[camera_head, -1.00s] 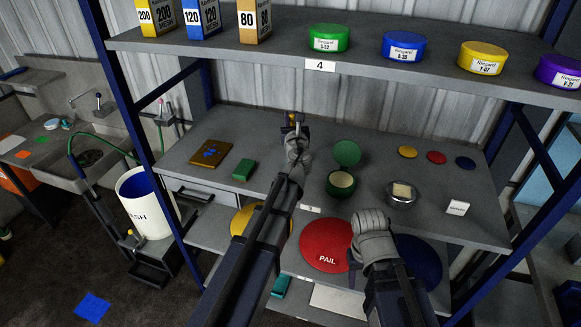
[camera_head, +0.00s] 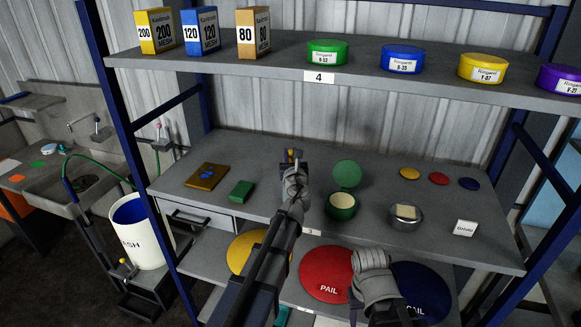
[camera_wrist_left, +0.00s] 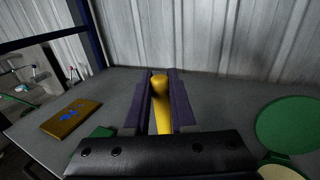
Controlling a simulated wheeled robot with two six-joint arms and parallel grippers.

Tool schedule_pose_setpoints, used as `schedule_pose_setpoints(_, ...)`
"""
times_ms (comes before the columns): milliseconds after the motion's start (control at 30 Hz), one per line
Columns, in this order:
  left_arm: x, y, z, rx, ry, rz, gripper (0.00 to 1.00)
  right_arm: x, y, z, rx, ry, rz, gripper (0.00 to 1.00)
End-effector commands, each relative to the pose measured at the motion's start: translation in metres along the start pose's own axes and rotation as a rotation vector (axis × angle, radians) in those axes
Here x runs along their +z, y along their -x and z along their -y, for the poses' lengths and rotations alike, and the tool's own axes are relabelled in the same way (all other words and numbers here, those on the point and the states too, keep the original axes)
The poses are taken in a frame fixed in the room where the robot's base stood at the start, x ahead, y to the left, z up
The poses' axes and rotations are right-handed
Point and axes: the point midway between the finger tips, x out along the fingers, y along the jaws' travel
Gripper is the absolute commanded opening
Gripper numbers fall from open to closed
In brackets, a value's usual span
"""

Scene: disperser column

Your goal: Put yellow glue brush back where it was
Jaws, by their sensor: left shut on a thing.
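My left gripper (camera_head: 292,158) reaches over the back middle of the grey shelf top. In the left wrist view, its two dark fingers (camera_wrist_left: 160,100) are shut on the yellow glue brush (camera_wrist_left: 161,105), whose rounded yellow end shows between them. In the head view only a small yellow bit of the brush shows at the fingertips. The brush's bristle end is hidden. My right arm (camera_head: 374,280) is low at the front of the shelf; its gripper fingers are not visible.
A brown board (camera_head: 206,176) with a blue mark and a green block (camera_head: 241,191) lie left. A green tin (camera_head: 341,206) with its lid (camera_head: 346,173) raised behind it and a metal tin (camera_head: 405,216) stand right. Small coloured discs (camera_head: 438,178) lie at the back right.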

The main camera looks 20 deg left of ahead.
Motion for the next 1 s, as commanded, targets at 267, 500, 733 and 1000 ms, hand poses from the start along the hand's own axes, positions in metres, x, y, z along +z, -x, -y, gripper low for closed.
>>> schedule_pose_setpoints(267,-0.035,0.000,0.000,0.000,0.000,0.000,0.00,-0.002,-0.035,0.003,0.001,0.003,-0.001,0.50)
schedule_pose_setpoints(500,-0.034,0.000,0.000,0.000,0.000,0.000,0.00,-0.002,-0.034,0.003,0.001,0.004,0.000,0.50)
schedule_pose_setpoints(733,-0.040,0.000,0.000,0.000,0.000,0.000,0.00,-0.002,-0.039,0.004,0.001,0.005,0.000,0.50)
schedule_pose_setpoints(1000,-0.037,0.000,0.000,0.000,0.000,0.000,0.53,-0.002,-0.037,0.003,0.001,0.005,0.000,0.50)
